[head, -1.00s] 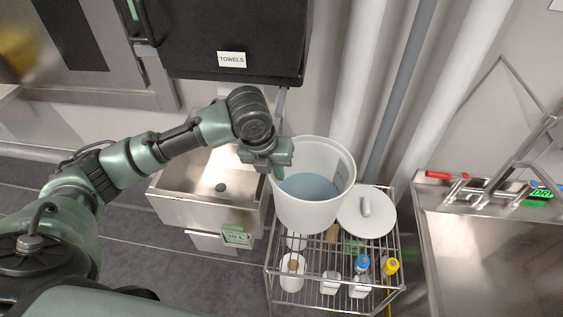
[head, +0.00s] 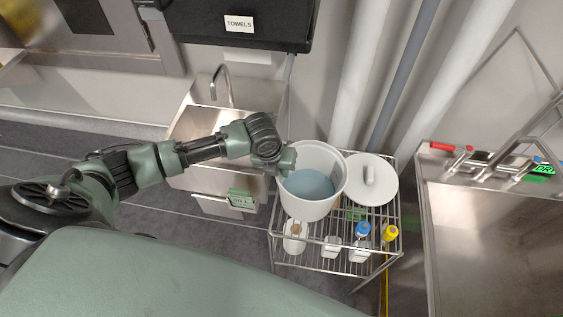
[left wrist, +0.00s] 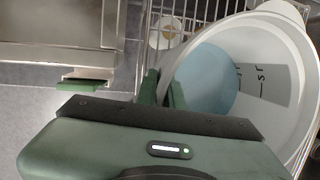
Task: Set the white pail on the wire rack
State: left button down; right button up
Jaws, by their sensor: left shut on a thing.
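The white pail (head: 318,205) is upright, with a blue-grey surface inside that looks like liquid. My left gripper (head: 288,163) is shut on the left side of its rim; in the left wrist view the fingers (left wrist: 163,92) pinch the wall of the pail (left wrist: 268,118). The pail is over the back left part of the wire rack (head: 386,222), left of a lid. I cannot tell whether its bottom touches the top shelf, because its body hides that part. The rack also shows in the left wrist view (left wrist: 194,22). My right gripper is out of view.
A white lid (head: 385,184) lies at the rack's back right. Bottles and rolls, one blue-capped (head: 362,229) and one yellow (head: 389,233), are toward its front. A steel basin (head: 190,123) is to the left, a large steel sink (head: 480,240) to the right, pipes (head: 350,75) behind.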

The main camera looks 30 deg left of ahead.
pick_arm(q)
jog(key=shift+w, duration=0.15)
jog(key=shift+d, duration=0.1)
jog(key=c, duration=1.9)
grip_release()
jog(key=shift+f, duration=0.25)
jog(key=o, duration=0.4)
jog(key=shift+s, duration=0.2)
jog(key=shift+c, duration=0.2)
jog(key=shift+r, duration=0.15)
jog(key=b+v, duration=0.1)
jog(key=v, duration=1.1)
jog(key=shift+s, duration=0.1)
